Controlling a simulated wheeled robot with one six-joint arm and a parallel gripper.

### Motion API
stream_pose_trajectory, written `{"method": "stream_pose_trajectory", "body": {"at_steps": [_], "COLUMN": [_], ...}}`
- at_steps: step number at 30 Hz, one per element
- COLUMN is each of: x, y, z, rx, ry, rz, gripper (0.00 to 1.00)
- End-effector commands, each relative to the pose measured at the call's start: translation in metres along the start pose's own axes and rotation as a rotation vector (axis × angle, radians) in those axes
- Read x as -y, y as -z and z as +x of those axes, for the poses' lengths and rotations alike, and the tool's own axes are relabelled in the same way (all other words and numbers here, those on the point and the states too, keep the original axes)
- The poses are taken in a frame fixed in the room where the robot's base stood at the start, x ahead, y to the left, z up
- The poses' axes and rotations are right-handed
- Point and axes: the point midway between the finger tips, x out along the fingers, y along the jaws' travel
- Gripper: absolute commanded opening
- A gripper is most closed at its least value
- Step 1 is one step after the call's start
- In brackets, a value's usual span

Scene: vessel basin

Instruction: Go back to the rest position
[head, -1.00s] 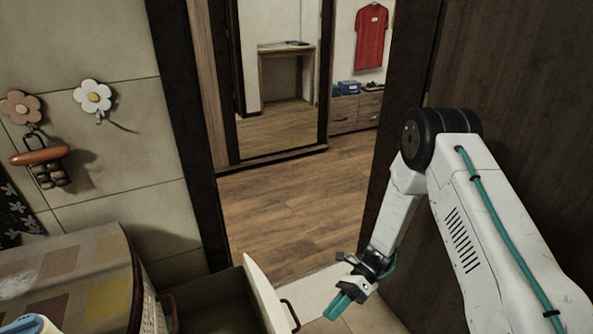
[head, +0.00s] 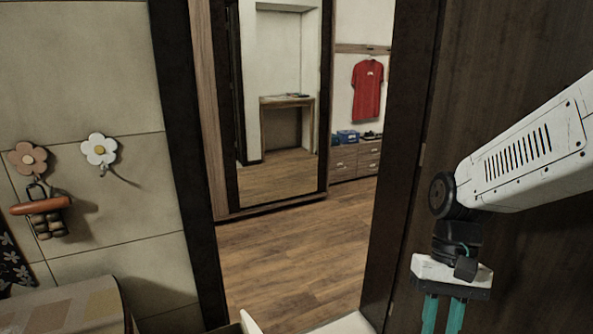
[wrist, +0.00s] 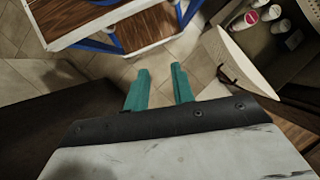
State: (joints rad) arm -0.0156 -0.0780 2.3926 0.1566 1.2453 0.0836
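My gripper (head: 443,312) is at the lower right of the head view, in front of the dark door panel, with its teal fingers pointing down. In the wrist view my gripper (wrist: 159,88) shows two teal fingers standing apart with only floor between them. It is open and empty. My white arm comes in from the right edge of the head view and bends down at a dark joint.
An open drawer (wrist: 236,62) with several containers lies at the upper right of the wrist view. A wood-topped, blue-framed unit (wrist: 90,22) is at the upper left. The doorway floor (head: 290,255) is clear. Flower hooks (head: 99,150) hang on the tiled wall.

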Motion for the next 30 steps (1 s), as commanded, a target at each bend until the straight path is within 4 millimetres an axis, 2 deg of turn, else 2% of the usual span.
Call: {"method": "stream_pose_trajectory", "body": {"at_steps": [1,6,15,21,30], "x": [-0.006,-0.025,-0.042,-0.042,-0.042], "y": [-0.013,-0.050,-0.100,-0.111,-0.112], "z": [-0.008,-0.024,-0.044,-0.055,-0.056], "rx": [-0.054,-0.208,-0.455,-0.534,-0.540], "ry": [-0.016,-0.079,-0.119,-0.111,-0.110], "rz": [-0.035,-0.124,-0.151,-0.153,-0.152], "gripper": [0.25,0.25,0.25,0.25,0.25]}}
